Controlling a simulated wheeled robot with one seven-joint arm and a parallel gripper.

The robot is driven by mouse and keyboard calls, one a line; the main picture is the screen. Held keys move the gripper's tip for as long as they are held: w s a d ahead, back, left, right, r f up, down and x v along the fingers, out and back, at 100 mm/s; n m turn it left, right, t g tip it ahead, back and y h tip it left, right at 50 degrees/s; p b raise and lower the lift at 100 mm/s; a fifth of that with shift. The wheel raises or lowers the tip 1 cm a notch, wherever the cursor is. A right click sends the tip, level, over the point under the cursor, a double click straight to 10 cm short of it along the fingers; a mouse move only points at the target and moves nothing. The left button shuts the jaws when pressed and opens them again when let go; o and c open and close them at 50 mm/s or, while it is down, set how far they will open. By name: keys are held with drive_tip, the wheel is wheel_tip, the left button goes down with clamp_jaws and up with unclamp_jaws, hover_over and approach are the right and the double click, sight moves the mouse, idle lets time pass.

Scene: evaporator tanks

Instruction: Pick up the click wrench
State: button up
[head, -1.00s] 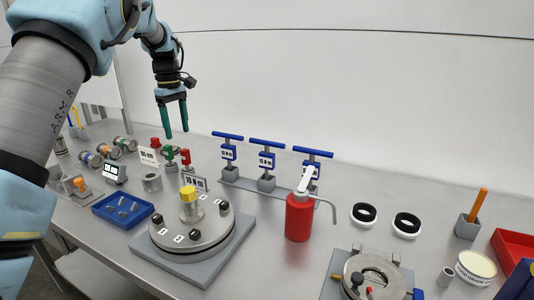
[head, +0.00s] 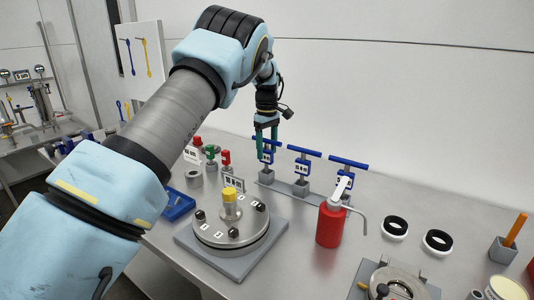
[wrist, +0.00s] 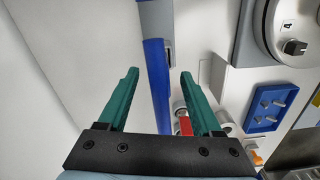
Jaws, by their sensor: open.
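Three blue T-handled tools with small label plates stand upright in grey blocks along the back of the bench: left (head: 266,156), middle (head: 301,170), right (head: 344,180). The labels are too small to read, so I cannot tell which is the click wrench. My gripper (head: 267,153) has its green fingers open, pointing down at the left tool and partly covering its handle. In the wrist view, a blue bar (wrist: 157,85), seemingly that handle, runs between the open fingers (wrist: 159,74). I cannot tell whether they touch it.
A red pump bottle (head: 330,224) stands in front of the right tool. A round lidded vessel (head: 232,235) on a grey plate is nearer. Red and green valves (head: 211,153) stand left of the tools. Two black-and-white rings (head: 395,227) lie to the right.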

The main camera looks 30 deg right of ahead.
sight(267, 161)
drive_tip(key=shift+f+p, duration=0.35)
drive_tip(key=shift+f, duration=0.95)
drive_tip(key=shift+c, duration=0.3)
clamp_jaws()
drive_tip(key=shift+w, duration=0.1)
